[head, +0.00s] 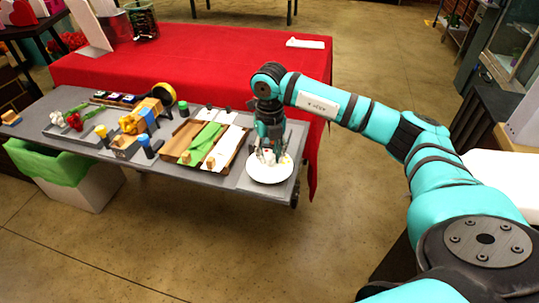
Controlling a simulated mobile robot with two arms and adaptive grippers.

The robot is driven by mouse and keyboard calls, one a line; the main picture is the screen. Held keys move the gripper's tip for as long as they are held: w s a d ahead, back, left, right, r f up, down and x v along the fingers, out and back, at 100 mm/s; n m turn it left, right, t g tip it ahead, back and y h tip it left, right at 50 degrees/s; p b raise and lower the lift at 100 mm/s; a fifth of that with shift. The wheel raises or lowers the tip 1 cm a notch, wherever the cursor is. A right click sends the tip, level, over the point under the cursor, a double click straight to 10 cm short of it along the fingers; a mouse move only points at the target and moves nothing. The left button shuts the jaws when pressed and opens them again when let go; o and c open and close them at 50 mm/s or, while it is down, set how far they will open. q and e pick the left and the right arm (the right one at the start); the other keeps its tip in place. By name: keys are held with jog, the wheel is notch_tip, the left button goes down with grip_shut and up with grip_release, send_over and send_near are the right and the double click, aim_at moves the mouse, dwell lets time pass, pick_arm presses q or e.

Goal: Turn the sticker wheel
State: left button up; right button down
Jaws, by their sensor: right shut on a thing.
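The sticker wheel appears to be the round white disc (268,174) lying flat at the right end of the grey station table. My right gripper (269,155) points straight down over the disc, with its fingers at the disc's upper middle. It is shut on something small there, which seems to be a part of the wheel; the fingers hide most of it. Small marks show on the disc close to the fingers, too small to make out. My left gripper is not in view.
A wooden tray (172,151) with green and white sheets lies just left of the disc. A tape dispenser (153,106), flowers and small jars stand further left. A table with a red cloth (215,70) stands behind. A bin with a green liner (75,178) stands below. Floor in front is clear.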

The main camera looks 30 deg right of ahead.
aim_at(270, 156)
jog(key=shift+n, duration=0.3)
jog(key=c, duration=1)
grip_release()
notch_tip(270, 156, up, 12)
jog(key=shift+r, duration=0.1)
